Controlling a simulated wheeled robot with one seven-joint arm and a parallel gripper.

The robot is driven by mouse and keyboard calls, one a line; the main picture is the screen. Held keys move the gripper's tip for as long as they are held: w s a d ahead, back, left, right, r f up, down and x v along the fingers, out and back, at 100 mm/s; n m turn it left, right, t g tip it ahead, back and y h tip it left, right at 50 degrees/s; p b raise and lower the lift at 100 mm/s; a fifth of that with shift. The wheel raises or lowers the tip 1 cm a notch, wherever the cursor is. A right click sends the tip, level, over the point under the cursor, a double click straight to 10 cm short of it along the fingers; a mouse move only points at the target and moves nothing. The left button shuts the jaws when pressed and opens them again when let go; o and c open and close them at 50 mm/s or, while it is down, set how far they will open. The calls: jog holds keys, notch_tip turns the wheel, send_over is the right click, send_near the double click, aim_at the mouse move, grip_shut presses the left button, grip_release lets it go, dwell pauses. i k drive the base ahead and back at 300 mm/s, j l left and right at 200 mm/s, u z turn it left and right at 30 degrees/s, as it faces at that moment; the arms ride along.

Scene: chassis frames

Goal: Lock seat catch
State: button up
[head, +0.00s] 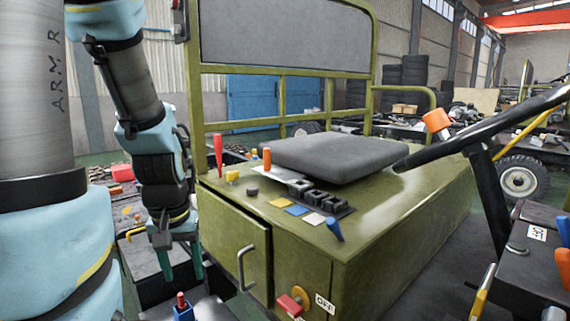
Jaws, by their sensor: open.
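A grey seat cushion (335,157) rests on top of an olive-green seat box (370,225). I cannot tell for sure which part is the seat catch. A red-handled lever (218,150) stands upright at the box's left rear corner, and a small orange-handled lever (267,158) stands beside the cushion. My gripper (181,272) hangs to the left of the seat box, pointing down. Its two teal fingers are apart with nothing seen between them. It is apart from the box and the levers.
A grey handle (246,268) and a red knob (291,304) near an OFF label are on the box front. Small coloured pieces and a blue lever (334,229) are on its top. A steering wheel (480,130) stands at right. An olive frame (290,72) rises behind the seat.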

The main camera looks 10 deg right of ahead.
aim_at(332, 223)
jog(key=k+j+u, duration=0.15)
jog(key=j, duration=0.25)
jog(key=k+j+u, duration=0.15)
jog(key=k+j, duration=0.2)
jog(key=k+j+u, duration=0.1)
jog(key=j, duration=0.4)
jog(key=k, duration=0.1)
